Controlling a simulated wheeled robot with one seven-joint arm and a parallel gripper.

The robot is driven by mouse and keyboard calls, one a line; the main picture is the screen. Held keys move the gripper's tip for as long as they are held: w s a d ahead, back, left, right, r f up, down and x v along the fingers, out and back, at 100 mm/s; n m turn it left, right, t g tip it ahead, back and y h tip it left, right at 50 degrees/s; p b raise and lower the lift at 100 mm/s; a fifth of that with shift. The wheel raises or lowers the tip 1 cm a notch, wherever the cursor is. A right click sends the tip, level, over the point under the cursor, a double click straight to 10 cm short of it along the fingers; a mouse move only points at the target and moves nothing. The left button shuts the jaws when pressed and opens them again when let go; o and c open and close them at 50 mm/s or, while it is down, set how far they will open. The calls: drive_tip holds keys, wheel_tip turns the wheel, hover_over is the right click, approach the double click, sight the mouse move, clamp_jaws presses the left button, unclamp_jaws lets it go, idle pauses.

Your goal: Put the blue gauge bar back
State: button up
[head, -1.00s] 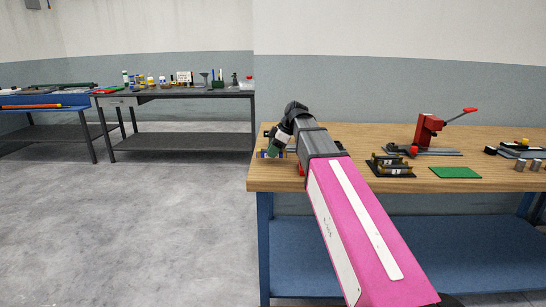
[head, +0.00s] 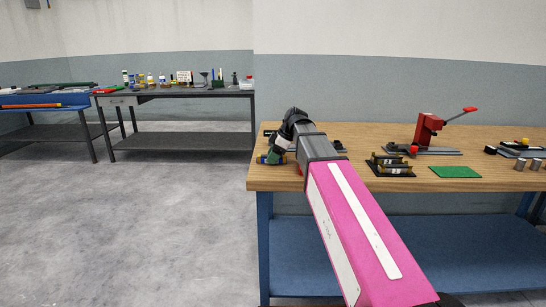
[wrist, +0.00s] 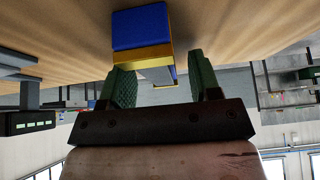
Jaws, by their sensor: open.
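A blue block with a yellow band (wrist: 140,28), which looks like the blue gauge bar, shows at the top middle of the wrist view. A paler grey part runs back from it between my fingers. My gripper (wrist: 157,66) is open, with one green finger on each side of that part; I cannot tell whether either touches it. In the head view my gripper (head: 272,157) is low over the left end of the wooden bench (head: 345,130). Small blue and yellow parts show there, mostly hidden by my gripper.
To the right on the bench are a black stand with brass-coloured bars (head: 391,166), a green mat (head: 455,172) and a red lever press (head: 428,130). A dark bench (head: 180,93) with bottles stands at the back left. The floor between is clear.

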drive_tip(key=v, duration=1.2)
drive_tip(key=shift+r, duration=0.15)
drive_tip(key=shift+s, duration=0.1)
